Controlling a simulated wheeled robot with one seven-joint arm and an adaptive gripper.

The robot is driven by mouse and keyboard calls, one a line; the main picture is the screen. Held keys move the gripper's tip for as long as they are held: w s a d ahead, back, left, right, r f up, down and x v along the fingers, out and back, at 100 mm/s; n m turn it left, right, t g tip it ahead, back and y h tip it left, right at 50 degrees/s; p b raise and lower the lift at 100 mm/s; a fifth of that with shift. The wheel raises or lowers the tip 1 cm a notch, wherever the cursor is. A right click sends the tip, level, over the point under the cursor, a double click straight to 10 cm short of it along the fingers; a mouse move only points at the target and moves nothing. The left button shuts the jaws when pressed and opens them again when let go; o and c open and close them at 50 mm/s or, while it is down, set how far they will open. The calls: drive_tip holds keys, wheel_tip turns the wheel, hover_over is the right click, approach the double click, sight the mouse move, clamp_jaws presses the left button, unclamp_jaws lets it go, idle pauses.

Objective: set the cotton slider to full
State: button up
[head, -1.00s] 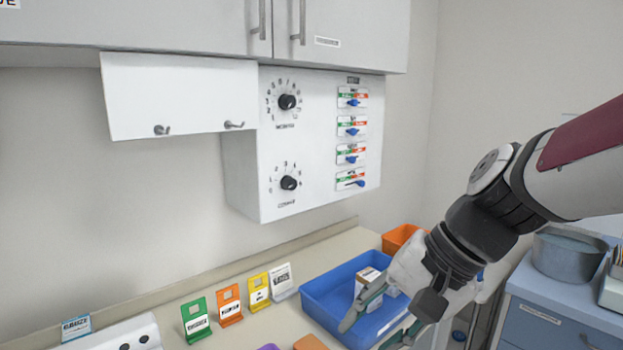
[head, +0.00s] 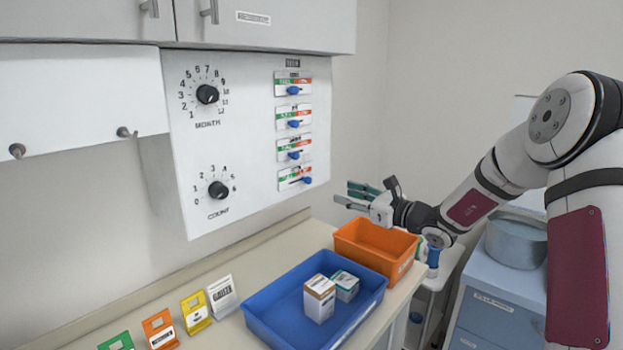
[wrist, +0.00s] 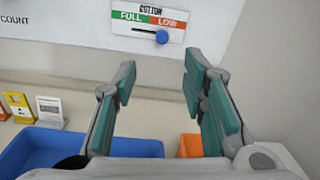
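The cotton slider (wrist: 150,29) is a small panel on the white wall box, with a green FULL part on the left and a red-orange LOW part on the right. Its blue knob (wrist: 162,36) is at the right, under LOW. In the head view it is the lowest of several sliders, with its knob (head: 307,180) at the right end. My gripper (head: 350,194) is open and empty, right of and slightly below the slider, apart from it. In the wrist view the green-padded fingers (wrist: 160,75) point toward the panel, with the knob between their tips.
Other sliders (head: 294,120) sit close above. MONTH (head: 207,94) and COUNT (head: 218,189) dials are left of them. A blue bin (head: 265,315) with two boxes and an orange bin (head: 345,243) stand on the counter below. Space before the sliders is clear.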

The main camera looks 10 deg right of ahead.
sight(310, 182)
drive_tip(key=x, duration=1.4)
drive_tip(key=shift+d, duration=0.15)
clamp_jaws()
